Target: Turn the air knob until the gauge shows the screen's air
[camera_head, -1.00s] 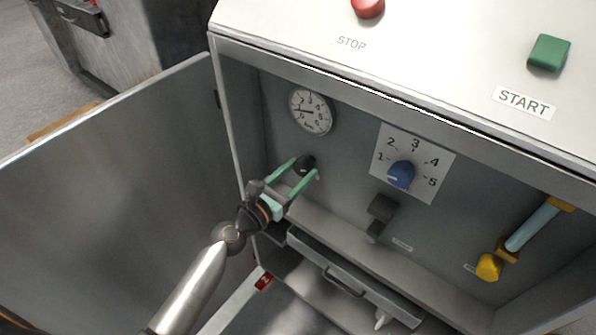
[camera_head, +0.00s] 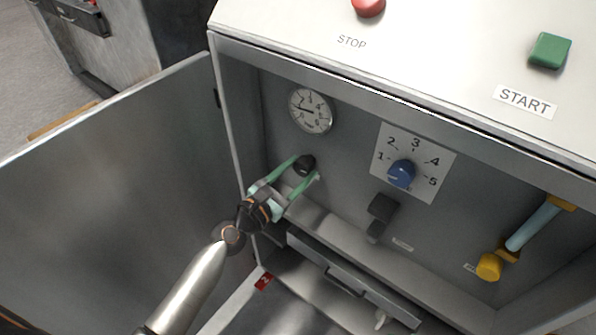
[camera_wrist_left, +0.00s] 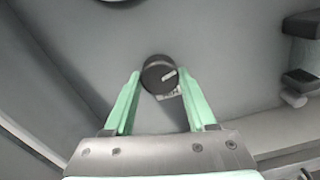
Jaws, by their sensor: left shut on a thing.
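The round black air knob (camera_head: 305,164) sits on the grey back panel inside the open cabinet, below the gauge. My left gripper (camera_head: 308,170) has its two green fingers on either side of the knob and is shut on it. In the left wrist view the knob (camera_wrist_left: 160,75) shows a pale pointer line tilted up to the right, and a small label partly shows below it. The round white gauge (camera_head: 311,111) has a dark needle pointing roughly left; its exact reading is too small to tell. The screen is not in view, nor is my right gripper.
A blue selector knob (camera_head: 401,174) on a numbered plate (camera_head: 436,161) is to the right. A black handle (camera_head: 381,208), a yellow-ended lever (camera_head: 489,266) and a drawer (camera_head: 345,280) are lower. The open door (camera_head: 110,200) stands on the left. Red stop and green start buttons (camera_head: 550,51) are on top.

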